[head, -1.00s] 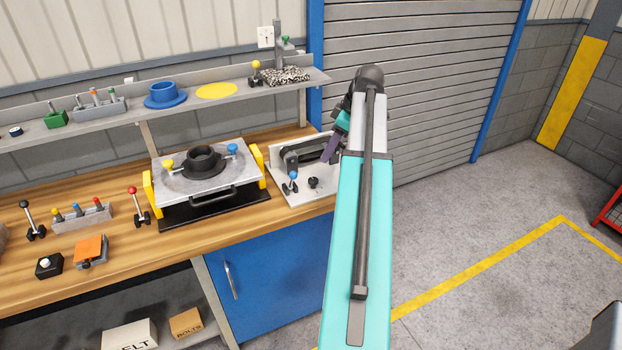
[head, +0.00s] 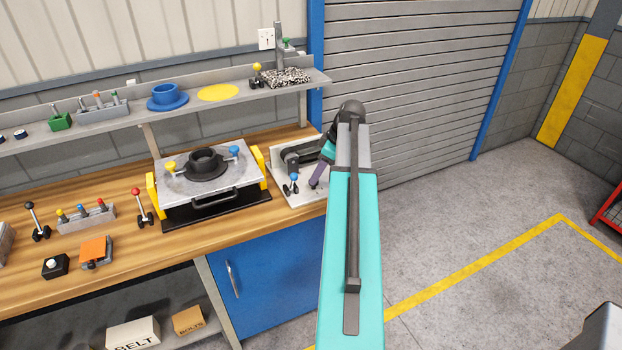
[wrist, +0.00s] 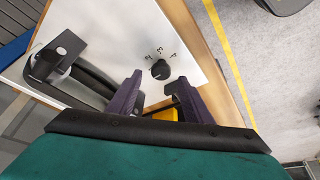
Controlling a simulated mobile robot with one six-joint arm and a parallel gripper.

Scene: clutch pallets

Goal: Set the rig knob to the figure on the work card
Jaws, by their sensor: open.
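The rig (head: 284,195) is a pale plate with a dark arm, at the right end of the bench in the head view. Its black round knob (wrist: 160,69) shows in the wrist view, with several small figures printed beside it on the plate (wrist: 113,30). I cannot tell which figure the knob points to. My gripper (wrist: 158,80) is open and empty, its two purple fingers on either side below the knob and apparently not touching it. In the head view my gripper (head: 315,185) is low over the plate and covers the knob. I can make out no legible work card.
A blue-handled lever (head: 292,183) stands close left of my gripper. A grey fixture with a black ring (head: 205,163) sits further left on the bench. A shelf (head: 135,124) runs above.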

